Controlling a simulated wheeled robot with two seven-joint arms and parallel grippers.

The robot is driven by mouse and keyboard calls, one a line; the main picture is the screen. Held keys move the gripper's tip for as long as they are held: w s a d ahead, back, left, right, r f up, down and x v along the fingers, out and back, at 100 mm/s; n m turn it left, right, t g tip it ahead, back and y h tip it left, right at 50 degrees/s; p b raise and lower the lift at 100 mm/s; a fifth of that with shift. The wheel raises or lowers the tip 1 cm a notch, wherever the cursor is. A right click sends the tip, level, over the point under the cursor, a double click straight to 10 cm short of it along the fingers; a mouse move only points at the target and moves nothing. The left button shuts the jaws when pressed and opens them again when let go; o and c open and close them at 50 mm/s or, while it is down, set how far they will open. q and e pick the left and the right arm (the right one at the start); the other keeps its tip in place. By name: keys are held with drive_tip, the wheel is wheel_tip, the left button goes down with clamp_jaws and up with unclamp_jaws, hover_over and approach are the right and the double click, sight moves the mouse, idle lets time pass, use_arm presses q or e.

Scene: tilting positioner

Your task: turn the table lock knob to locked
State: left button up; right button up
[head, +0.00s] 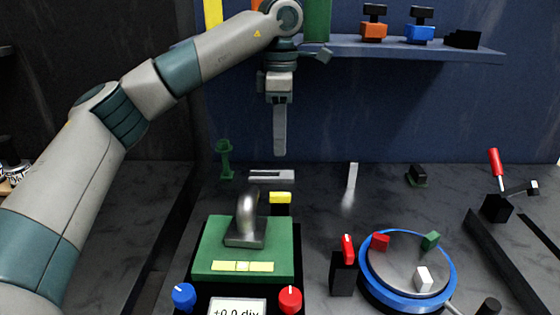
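A red knob (347,249) stands upright on a black block (343,275), just left of a round grey table with a blue rim (450,285). No lock label is readable, so I cannot tell for sure which knob is the table lock. My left gripper (279,150) hangs pointing down, high behind the green box and apart from all the knobs. I see its fingers edge-on, so their gap is hidden. My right gripper is out of view.
Red (381,242), green (431,240) and white (423,279) blocks sit on the round table. A red-handled clamp (496,170) stands at the right. A bent metal piece (247,220) rises from the green box. A shelf (400,47) crosses the back wall.

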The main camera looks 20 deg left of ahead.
use_arm(q)
drive_tip(key=shift+r, duration=1.8)
